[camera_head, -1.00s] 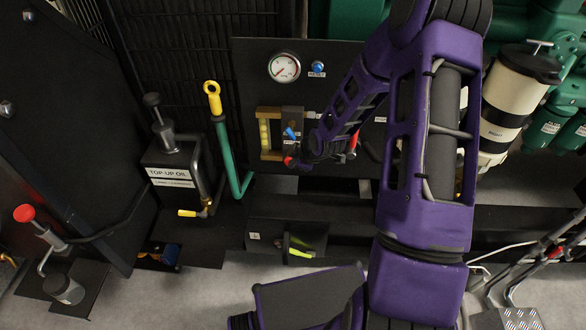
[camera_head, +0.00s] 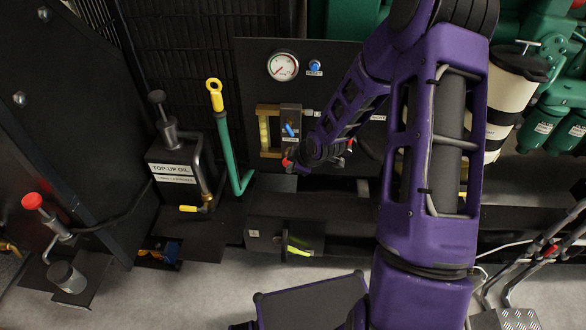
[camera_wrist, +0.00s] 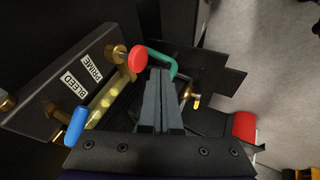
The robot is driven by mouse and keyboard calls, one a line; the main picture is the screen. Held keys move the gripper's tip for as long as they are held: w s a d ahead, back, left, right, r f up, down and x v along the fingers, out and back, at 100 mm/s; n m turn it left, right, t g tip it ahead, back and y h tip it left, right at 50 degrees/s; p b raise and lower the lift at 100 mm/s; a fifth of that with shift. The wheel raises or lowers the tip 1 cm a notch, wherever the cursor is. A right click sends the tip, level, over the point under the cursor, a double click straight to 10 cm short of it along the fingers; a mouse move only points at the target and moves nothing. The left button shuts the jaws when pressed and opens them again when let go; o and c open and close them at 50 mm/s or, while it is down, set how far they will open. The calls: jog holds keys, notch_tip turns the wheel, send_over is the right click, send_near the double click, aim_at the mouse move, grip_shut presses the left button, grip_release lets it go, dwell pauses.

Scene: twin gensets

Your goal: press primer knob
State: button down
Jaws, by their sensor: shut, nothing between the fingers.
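The primer knob (camera_wrist: 138,59) is a round red cap on a brass stem, beside the PRIME label (camera_wrist: 91,67) on a dark block in the wrist view. In the head view the red knob (camera_head: 287,162) shows at the lower left of my arm's end. My gripper (camera_wrist: 160,71) is shut and empty, its fingertips just right of the red knob in the wrist picture. I cannot tell whether they touch it. In the head view my wrist hides the fingers. A blue lever (camera_wrist: 76,124) sits by the BLEED label (camera_wrist: 69,84).
A yellow sight tube (camera_wrist: 106,99) runs beside the block. A green lever with a yellow grip (camera_head: 215,95) stands left of the panel. The top-up oil box (camera_head: 175,170) is farther left. A gauge (camera_head: 282,66) and blue button (camera_head: 315,66) are higher on the panel.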

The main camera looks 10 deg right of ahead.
jog(key=p+v, duration=0.1)
jog(key=v, duration=0.7)
jog(key=shift+r+p, duration=0.3)
jog(key=shift+p, duration=0.05)
jog(key=shift+d, duration=0.1)
